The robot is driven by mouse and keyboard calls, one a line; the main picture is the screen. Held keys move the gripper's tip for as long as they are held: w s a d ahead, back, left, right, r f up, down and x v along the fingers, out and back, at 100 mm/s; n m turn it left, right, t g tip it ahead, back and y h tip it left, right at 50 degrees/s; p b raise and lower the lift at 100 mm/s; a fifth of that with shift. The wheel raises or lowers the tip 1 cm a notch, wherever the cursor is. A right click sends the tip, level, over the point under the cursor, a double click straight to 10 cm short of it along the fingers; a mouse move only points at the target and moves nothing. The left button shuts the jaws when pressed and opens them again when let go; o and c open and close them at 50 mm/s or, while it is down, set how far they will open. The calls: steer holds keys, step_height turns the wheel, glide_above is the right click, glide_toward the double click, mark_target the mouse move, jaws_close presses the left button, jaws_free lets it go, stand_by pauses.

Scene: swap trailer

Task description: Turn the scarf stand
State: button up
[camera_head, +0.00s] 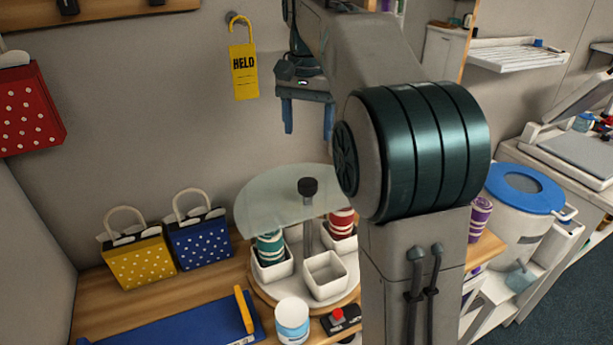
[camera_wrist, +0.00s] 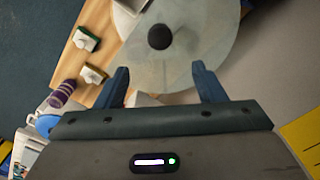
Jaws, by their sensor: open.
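The scarf stand is a round turntable (camera_head: 262,292) on the wooden counter, with a central post, a black knob (camera_head: 308,187) on top and a clear half-disc cover (camera_head: 265,200). White square bins sit on it; one holds a green rolled scarf (camera_head: 270,246), one a red rolled scarf (camera_head: 342,222), and the front bin (camera_head: 325,274) looks empty. My gripper (camera_head: 308,122) hangs above and behind the stand, fingers pointing down, apart and empty. In the wrist view, the knob (camera_wrist: 160,37) lies beyond and between the open fingers (camera_wrist: 161,86), not touched. My arm hides the stand's right side.
A yellow bag (camera_head: 140,258) and a blue bag (camera_head: 200,240) stand left of the stand. A blue mat (camera_head: 175,325), a white-and-blue tub (camera_head: 292,320) and a red-button box (camera_head: 341,320) lie in front. A yellow "HELD" tag (camera_head: 245,72) hangs on the wall.

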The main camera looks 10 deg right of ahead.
mark_target(308, 182)
step_height(308, 182, down, 13)
steer(key=shift+f, duration=0.15)
stand_by(0.4)
jaws_close()
